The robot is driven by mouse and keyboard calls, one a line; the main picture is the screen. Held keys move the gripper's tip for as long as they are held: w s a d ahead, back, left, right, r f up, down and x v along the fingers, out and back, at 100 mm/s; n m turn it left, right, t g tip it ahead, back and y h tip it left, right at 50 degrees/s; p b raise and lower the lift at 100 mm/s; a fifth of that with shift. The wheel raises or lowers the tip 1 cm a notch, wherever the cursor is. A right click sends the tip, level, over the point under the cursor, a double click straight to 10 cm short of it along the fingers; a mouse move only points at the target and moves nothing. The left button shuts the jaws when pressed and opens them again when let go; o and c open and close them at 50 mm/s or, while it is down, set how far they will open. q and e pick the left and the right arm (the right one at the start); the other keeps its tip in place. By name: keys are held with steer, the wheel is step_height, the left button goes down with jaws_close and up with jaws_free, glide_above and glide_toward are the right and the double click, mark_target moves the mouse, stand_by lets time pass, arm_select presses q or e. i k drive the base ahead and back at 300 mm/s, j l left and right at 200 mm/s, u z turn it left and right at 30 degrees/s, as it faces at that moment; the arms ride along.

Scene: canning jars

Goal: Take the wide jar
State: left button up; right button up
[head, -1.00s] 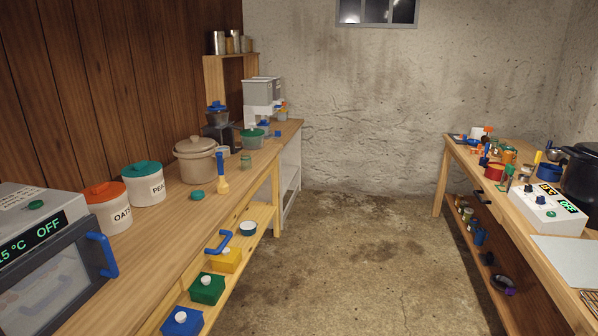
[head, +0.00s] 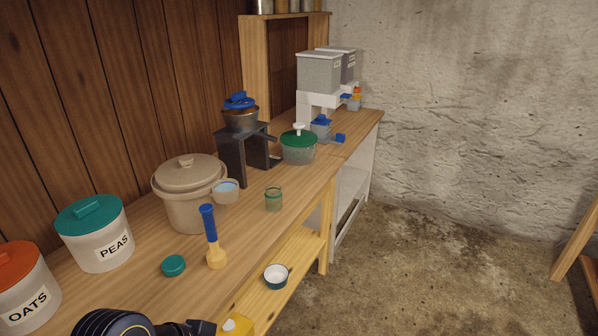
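A small open greenish glass jar (head: 274,200) stands upright on the wooden counter, right of the beige pot. A wider clear container with a green lid and white knob (head: 298,147) stands farther back; I cannot tell which of these is the wide jar. A teal lid (head: 173,265) lies on the counter nearer to me. My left gripper (head: 195,327) is only partly in view at the bottom edge, well short of both jars; its fingers cannot be made out. My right gripper is out of view.
A beige lidded pot (head: 188,205) and a blue-handled yellow tool (head: 212,240) stand left of the glass jar. Canisters of peas (head: 98,240) and oats (head: 25,290) are at the left. A dark stand (head: 240,160) and dispensers (head: 320,75) are behind.

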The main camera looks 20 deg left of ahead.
mark_target(274, 194)
steer(key=i, duration=1.2)
steer(key=i+l+u, duration=0.15)
steer(key=i, duration=1.05)
steer(key=u, duration=0.5)
steer(key=i+u, duration=0.1)
steer(key=u, duration=0.4)
steer(key=l+u, duration=0.1)
steer(key=u, duration=0.9)
steer(key=i+l+u, duration=0.1)
steer(key=u, duration=1.5)
